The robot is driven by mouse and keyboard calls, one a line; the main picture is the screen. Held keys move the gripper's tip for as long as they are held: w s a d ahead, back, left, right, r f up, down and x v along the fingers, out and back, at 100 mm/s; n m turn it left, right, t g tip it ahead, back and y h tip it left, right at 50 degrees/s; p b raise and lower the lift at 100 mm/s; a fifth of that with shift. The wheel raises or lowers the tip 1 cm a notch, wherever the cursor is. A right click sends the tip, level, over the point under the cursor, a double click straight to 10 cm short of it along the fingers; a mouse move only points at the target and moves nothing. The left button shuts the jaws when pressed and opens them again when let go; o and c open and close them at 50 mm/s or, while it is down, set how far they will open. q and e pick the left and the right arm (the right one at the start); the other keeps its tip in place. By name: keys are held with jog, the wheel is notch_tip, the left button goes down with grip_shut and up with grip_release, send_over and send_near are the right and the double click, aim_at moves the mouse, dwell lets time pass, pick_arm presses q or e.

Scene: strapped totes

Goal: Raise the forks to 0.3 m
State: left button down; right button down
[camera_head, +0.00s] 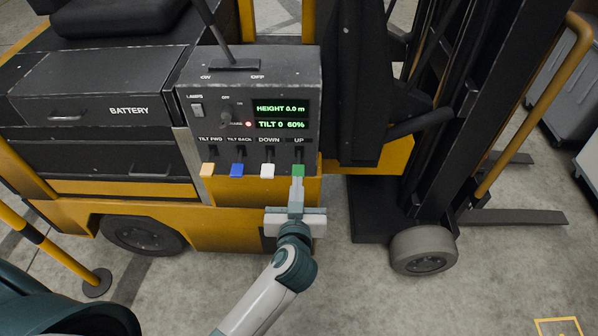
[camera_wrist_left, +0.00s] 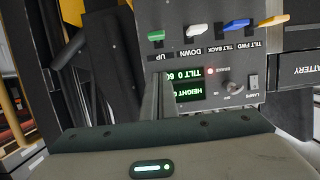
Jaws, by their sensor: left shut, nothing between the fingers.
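The forklift's control panel (camera_head: 235,125) has a display (camera_head: 282,115) reading "HEIGHT 0.0 m" and "TILT 0 60%". Four-lever labels sit below it; the green UP lever (camera_head: 298,170) is rightmost, beside the white DOWN lever (camera_head: 267,170). My left gripper (camera_head: 297,184) is shut and empty, its tips just below the green lever in the head view; I cannot tell whether they touch. In the left wrist view the panel is upside down, with the green lever (camera_wrist_left: 156,36) above the shut fingers (camera_wrist_left: 158,85). The forks (camera_head: 515,217) lie low near the floor. My right gripper is not in view.
The blue (camera_head: 237,170) and orange (camera_head: 207,169) tilt levers are left of DOWN. The mast (camera_head: 470,100) rises at the right. A yellow-and-black post (camera_head: 55,250) stands at the lower left. Grey bins (camera_head: 575,85) stand at the right edge. Floor before the panel is clear.

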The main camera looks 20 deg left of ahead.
aim_at(298, 174)
pick_arm(q)
jog(key=shift+w, duration=0.1)
